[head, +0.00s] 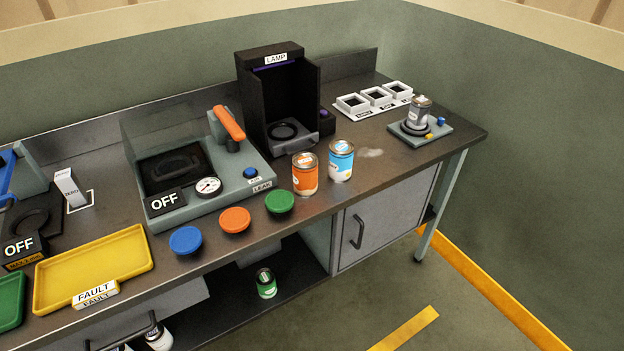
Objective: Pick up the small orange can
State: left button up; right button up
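A small orange can (305,174) with a white label stands upright on the grey bench, close to the front edge. A blue and white can (341,161) stands upright just to its right, very close to it. Neither of my grippers shows in the head view.
A black LAMP booth (279,100) stands behind the cans. A LEAK tester (190,170) is to the left. Blue (186,240), orange (235,220) and green (279,202) round discs line the front edge. A yellow FAULT tray (95,265) lies left. A small pad holds a grey can (418,113) at right.

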aim_at(304, 164)
jog(key=i+j+z, duration=0.15)
jog(key=z, duration=0.25)
jog(key=i+j+z, duration=0.15)
jog(key=z, duration=0.25)
jog(key=i+j+z, duration=0.2)
jog(key=z, duration=0.2)
